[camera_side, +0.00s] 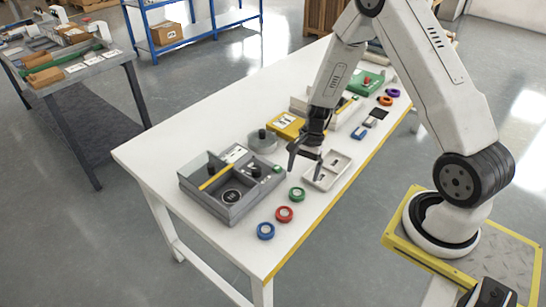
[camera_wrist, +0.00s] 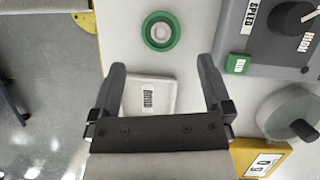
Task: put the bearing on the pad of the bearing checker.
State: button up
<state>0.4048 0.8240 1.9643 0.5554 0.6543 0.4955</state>
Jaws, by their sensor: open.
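The bearing checker (camera_side: 215,208) is a grey box near the left end of the white table in the side view, with a round dark pad (camera_side: 232,197). Part of it shows at upper right in the wrist view (camera_wrist: 270,50), with a SPEED knob and green button. Ring-shaped parts lie in front of it: green (camera_side: 297,194), red (camera_side: 284,214) and blue (camera_side: 265,231). I cannot tell which is the bearing meant. The green ring (camera_wrist: 161,31) lies ahead of my gripper (camera_wrist: 162,66) in the wrist view. My gripper (camera_side: 305,172) is open and empty above the white tray.
The shallow white tray (camera_side: 340,163) lies below my gripper. A round grey object with a knob (camera_side: 262,140) and a yellow box (camera_side: 287,125) stand behind it. Orange (camera_side: 385,101) and purple (camera_side: 393,93) rings lie farther along. The table's front left corner is clear.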

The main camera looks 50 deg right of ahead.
aim_at(297, 192)
jog(key=shift+a+f, duration=0.25)
jog(key=shift+f, duration=0.35)
jog(key=shift+x, duration=2.55)
jog(key=shift+d, duration=0.15)
grip_shut()
jog(key=shift+r, duration=0.1)
